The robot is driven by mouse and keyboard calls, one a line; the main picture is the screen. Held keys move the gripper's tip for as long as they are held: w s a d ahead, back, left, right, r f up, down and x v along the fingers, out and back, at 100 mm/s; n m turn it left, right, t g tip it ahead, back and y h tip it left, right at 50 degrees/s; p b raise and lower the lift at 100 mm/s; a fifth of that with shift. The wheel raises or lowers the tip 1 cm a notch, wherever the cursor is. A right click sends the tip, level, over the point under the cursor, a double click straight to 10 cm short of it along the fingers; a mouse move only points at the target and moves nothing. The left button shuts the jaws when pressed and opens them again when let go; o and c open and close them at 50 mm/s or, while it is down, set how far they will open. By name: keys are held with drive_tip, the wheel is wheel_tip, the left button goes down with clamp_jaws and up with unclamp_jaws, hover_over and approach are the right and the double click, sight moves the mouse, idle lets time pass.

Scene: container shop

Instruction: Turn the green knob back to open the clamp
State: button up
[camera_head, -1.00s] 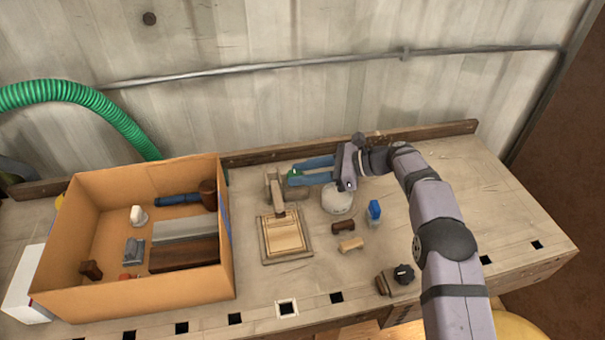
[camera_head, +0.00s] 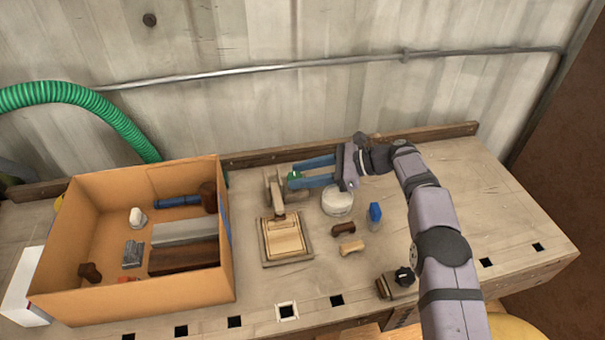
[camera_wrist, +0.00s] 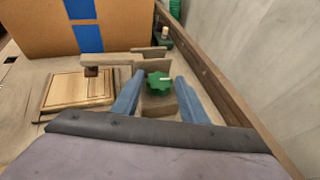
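The green knob (camera_wrist: 159,83) sits on the clamp in the wrist view, between the tips of my two blue fingers. My gripper (camera_wrist: 156,90) is open, with a gap visible on both sides of the knob. In the head view my gripper (camera_head: 290,177) reaches in from the right, and the green knob (camera_head: 294,176) shows small at its fingertips. The clamp (camera_head: 276,190) has a light arm that reaches over a framed wooden board (camera_head: 285,239); the clamp arm also shows in the wrist view (camera_wrist: 110,61). I cannot tell whether the clamp pad touches the board.
A cardboard box (camera_head: 130,310) with tools stands on the left. A white round container (camera_head: 337,201), a blue item (camera_head: 375,214) and small wooden blocks (camera_head: 350,247) lie right of the board. A wooden ledge (camera_head: 260,156) runs behind the clamp.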

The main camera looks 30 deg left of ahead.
drive_tip(key=v, duration=0.7)
drive_tip(key=shift+r+b, duration=0.15)
drive_tip(key=shift+b, duration=0.3)
drive_tip(key=shift+d, duration=0.1)
drive_tip(key=s+a+r+y+b, duration=0.1)
drive_tip(key=s+r, duration=0.3)
drive_tip(key=r, duration=0.3)
drive_tip(key=s+r+b, duration=0.1)
drive_tip(key=s+r, duration=0.2)
drive_tip(key=r, duration=0.4)
drive_tip(key=d+f+m+t, duration=0.1)
drive_tip(key=f+m+t, duration=0.1)
drive_tip(key=f, duration=0.2)
drive_tip(key=w+d+f+m+t, duration=0.1)
drive_tip(key=f+m+t, duration=0.1)
drive_tip(key=f, duration=0.3)
drive_tip(key=w+f+m+t, duration=0.1)
drive_tip(key=f+m+t, duration=0.1)
drive_tip(key=f, duration=0.3)
drive_tip(key=shift+w+d+f+t, duration=0.2)
drive_tip(key=shift+d+t, duration=0.2)
drive_tip(key=shift+t, duration=0.1)
